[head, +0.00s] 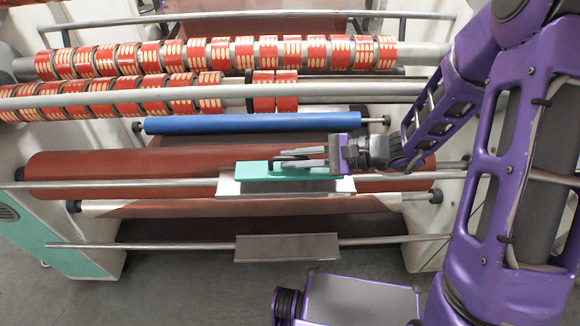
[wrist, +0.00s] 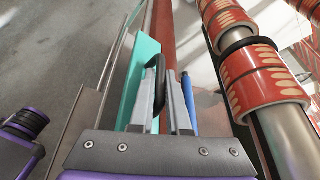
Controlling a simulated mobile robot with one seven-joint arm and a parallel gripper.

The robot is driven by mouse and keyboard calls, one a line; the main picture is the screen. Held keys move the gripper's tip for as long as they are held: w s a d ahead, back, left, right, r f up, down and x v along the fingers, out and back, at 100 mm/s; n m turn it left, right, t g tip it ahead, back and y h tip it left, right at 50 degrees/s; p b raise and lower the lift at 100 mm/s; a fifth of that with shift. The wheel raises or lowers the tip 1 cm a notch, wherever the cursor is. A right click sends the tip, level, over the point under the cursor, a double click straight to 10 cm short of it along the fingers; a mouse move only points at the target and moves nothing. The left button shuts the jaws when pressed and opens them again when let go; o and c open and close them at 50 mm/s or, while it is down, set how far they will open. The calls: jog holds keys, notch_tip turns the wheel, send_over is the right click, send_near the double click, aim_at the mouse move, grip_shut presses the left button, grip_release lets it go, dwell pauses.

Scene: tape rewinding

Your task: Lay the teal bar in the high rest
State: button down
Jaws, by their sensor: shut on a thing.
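The teal bar (head: 255,172) lies level, its length running left to right. It has a dark loop handle, seen clearly in the wrist view (wrist: 155,72). My gripper (head: 285,163) comes from the right and is shut on the handle. The bar also shows left of the fingers in the wrist view (wrist: 138,68). The high rest (head: 228,189) is a grey metal tray on the upper thin rail, right below the bar in the head view. The bar hides its back part. I cannot tell whether the bar touches the rest or hovers just over it.
An empty lower grey rest (head: 287,248) sits on the lower rail (head: 140,246). Behind the bar are a red-brown roller (head: 120,172), a blue roller (head: 250,123) and shafts with several red tape rolls (head: 290,52). Grey floor (head: 170,290) is open in front.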

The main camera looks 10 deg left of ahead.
aim_at(290, 170)
jog(key=shift+a+f, duration=0.25)
jog(key=shift+f, duration=0.6)
jog(key=shift+a+f, duration=0.2)
jog(key=shift+f, duration=0.65)
jog(key=shift+f, duration=0.1)
jog(key=shift+f+b, duration=0.15)
jog(key=shift+b, duration=0.2)
jog(key=c, duration=0.9)
grip_release()
jog(key=shift+r+p, duration=0.3)
jog(key=v, duration=1.2)
jog(key=shift+d+f, duration=0.1)
